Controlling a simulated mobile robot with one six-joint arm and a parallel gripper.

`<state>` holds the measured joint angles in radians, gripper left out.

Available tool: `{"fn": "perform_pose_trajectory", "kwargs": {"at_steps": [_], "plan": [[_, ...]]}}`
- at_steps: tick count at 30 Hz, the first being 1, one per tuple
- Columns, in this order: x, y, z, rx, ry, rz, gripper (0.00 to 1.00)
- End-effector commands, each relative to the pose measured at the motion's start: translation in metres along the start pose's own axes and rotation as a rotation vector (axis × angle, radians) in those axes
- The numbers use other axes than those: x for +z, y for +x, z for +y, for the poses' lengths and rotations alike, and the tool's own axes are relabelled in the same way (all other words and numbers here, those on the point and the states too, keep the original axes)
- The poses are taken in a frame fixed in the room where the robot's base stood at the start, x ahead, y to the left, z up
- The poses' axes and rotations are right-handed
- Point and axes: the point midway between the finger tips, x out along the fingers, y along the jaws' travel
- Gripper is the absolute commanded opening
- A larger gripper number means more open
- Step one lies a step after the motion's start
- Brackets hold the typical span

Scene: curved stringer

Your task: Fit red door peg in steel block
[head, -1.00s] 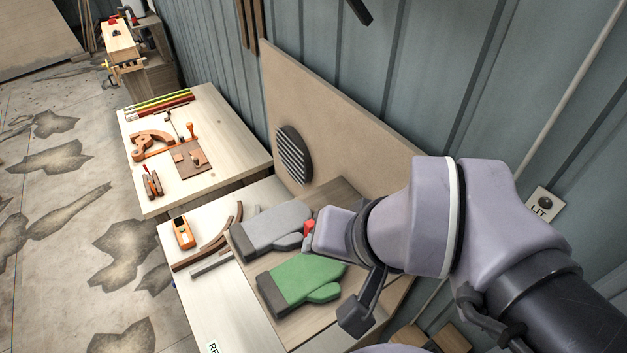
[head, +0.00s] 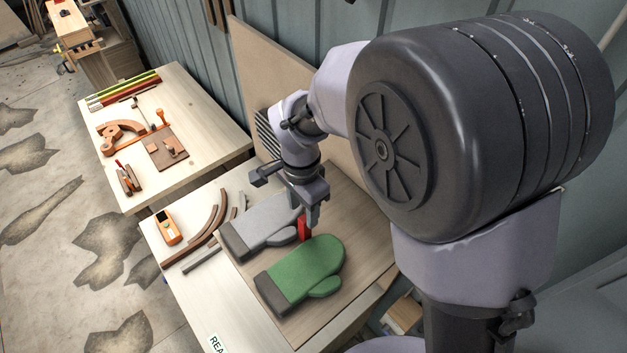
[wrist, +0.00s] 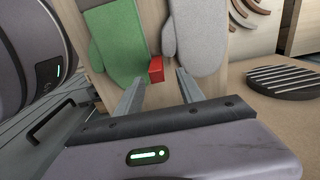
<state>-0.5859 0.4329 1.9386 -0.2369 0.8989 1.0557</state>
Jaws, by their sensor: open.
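The red peg (head: 304,228) stands on a wooden board, between the grey mitt and the green mitt. In the wrist view the red peg (wrist: 156,70) shows just ahead of the fingertips, roughly in line with the gap between them. My gripper (head: 306,214) points down over the peg; its fingers hide the peg's upper part in the head view. In the wrist view my gripper (wrist: 159,83) is open with nothing between the fingers. I cannot make out a steel block in either view.
The grey mitt (head: 262,226) and green mitt (head: 301,271) lie close on both sides of the peg. Curved brown strips (head: 206,232) and an orange meter (head: 167,228) lie to the left. A round ribbed vent (wrist: 288,80) is near the back panel. Another table (head: 205,125) holds tools.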

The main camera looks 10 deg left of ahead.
Motion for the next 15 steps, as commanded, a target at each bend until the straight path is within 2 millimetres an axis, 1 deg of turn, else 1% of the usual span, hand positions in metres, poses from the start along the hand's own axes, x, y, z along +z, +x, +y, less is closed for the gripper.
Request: {"fn": "perform_pose_trajectory", "kwargs": {"at_steps": [1, 5, 10, 12, 15], "plan": [[0.0, 0.007, 0.001, 0.003, 0.0, -0.001, 0.45], [0.0, 0.021, 0.002, 0.003, 0.0, -0.001, 0.45], [0.002, 0.054, 0.005, 0.003, 0.0, -0.001, 0.45], [0.002, 0.064, 0.004, 0.001, 0.0, -0.001, 0.45], [0.002, 0.068, 0.004, -0.002, 0.0, 0.001, 0.45]]}}
